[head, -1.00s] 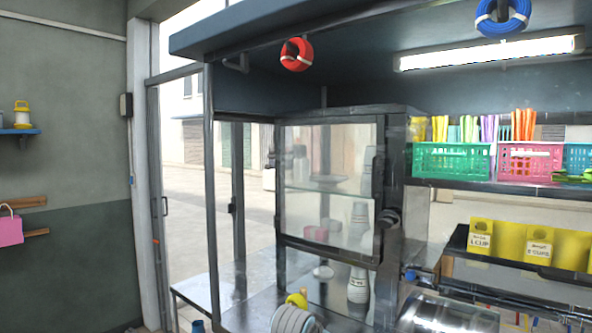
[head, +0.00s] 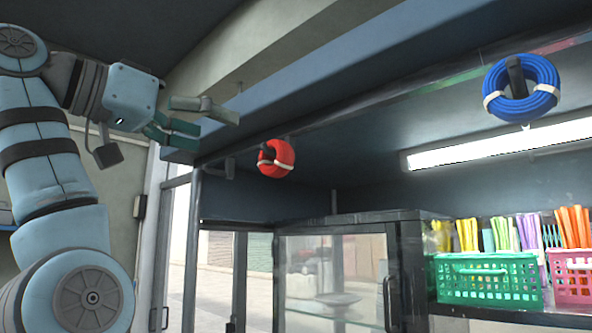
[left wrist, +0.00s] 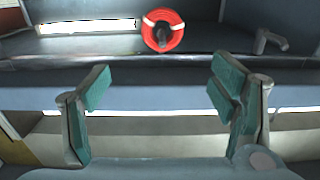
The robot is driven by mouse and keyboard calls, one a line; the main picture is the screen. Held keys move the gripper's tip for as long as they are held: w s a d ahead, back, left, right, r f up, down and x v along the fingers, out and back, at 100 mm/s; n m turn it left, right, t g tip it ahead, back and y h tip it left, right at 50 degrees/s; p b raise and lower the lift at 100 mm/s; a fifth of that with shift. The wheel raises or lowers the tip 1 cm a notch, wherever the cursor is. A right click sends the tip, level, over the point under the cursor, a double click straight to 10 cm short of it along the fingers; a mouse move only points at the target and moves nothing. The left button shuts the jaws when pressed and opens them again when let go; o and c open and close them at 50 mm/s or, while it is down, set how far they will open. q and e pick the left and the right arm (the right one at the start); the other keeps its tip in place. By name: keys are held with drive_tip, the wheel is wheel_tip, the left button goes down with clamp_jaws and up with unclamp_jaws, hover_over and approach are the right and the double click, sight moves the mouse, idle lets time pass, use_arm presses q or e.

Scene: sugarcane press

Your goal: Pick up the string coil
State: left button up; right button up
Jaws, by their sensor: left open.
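A red string coil (head: 276,159) with white ties hangs on a dark hook under the stall's overhead canopy, near the middle of the head view. A blue coil (head: 521,89) with white ties hangs on another hook at the upper right. My left gripper (head: 212,120) is raised to the left of the red coil, open and empty, apart from it. In the left wrist view the red coil (left wrist: 163,31) shows at the top, beyond and between the open green-padded fingers (left wrist: 158,90). My right gripper is not in view.
The canopy's edge beam (head: 290,75) runs close by my left gripper. A lit tube lamp (head: 500,143) is under the canopy at right. Below are a glass cabinet (head: 335,265), a green basket (head: 485,279) and a pink basket (head: 573,277). Open air surrounds the red coil.

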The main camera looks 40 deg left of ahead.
sight(270, 148)
use_arm(q)
drive_tip(key=w+p, duration=0.1)
drive_tip(key=w, duration=0.3)
drive_tip(key=w+p, duration=0.2)
drive_tip(key=w, duration=0.2)
drive_tip(key=w+p, duration=0.1)
drive_tip(key=w, duration=0.3)
drive_tip(key=shift+w+d+r+p, duration=0.15)
drive_tip(key=shift+w+d+p, duration=0.2)
drive_tip(key=shift+p, duration=0.05)
drive_tip(key=shift+w+a, duration=0.1)
drive_tip(key=shift+w, duration=0.25)
drive_tip(key=shift+s, duration=0.2)
drive_tip(key=c, duration=1.3)
drive_tip(key=shift+o, duration=0.2)
